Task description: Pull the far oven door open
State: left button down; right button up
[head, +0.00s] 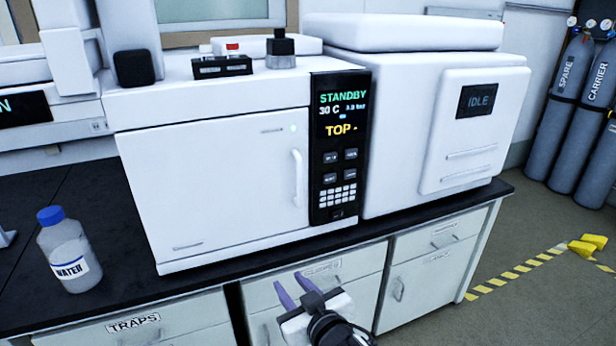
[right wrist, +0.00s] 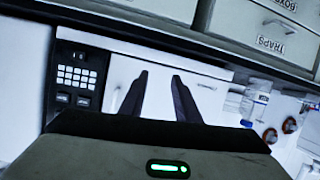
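A white oven (head: 215,90) stands on the bench with its flat front door (head: 205,190) shut. A white vertical bar handle (head: 297,178) is near the door's right edge, beside a black panel (head: 340,150) reading STANDBY. My right gripper (head: 294,287) is low in front of the bench drawers, below and apart from the handle. Its two fingers are spread with nothing between them. In the right wrist view the open fingers (right wrist: 158,82) point toward the oven front, which appears upside down with the keypad panel (right wrist: 75,78) at left. My left gripper is not in view.
A water bottle (head: 67,250) with a blue cap stands on the bench left of the door. A white IDLE unit (head: 475,130) adjoins the oven at right. Drawers (head: 315,285) lie below the bench edge. Gas cylinders (head: 575,110) stand far right.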

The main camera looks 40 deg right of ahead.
aim_at(300, 173)
jog(key=w+d+r+m+t+h, duration=0.1)
jog(key=w+d+r+m+h, duration=0.2)
jog(key=r, duration=0.5)
jog(key=w+d+r+m+t+h, duration=0.1)
jog(key=w+d+r+h, duration=0.1)
jog(key=d+r, duration=0.45)
jog(key=w, duration=0.2)
jog(key=w+d+r, duration=0.1)
jog(key=w, duration=0.2)
jog(key=w+d+r+p, duration=0.1)
jog(key=w, duration=0.1)
jog(key=shift+w+d, duration=0.1)
jog(key=shift+w, duration=0.3)
jog(key=shift+w+d, duration=0.2)
jog(key=shift+w, duration=0.25)
grip_shut()
jog(key=shift+f, duration=0.1)
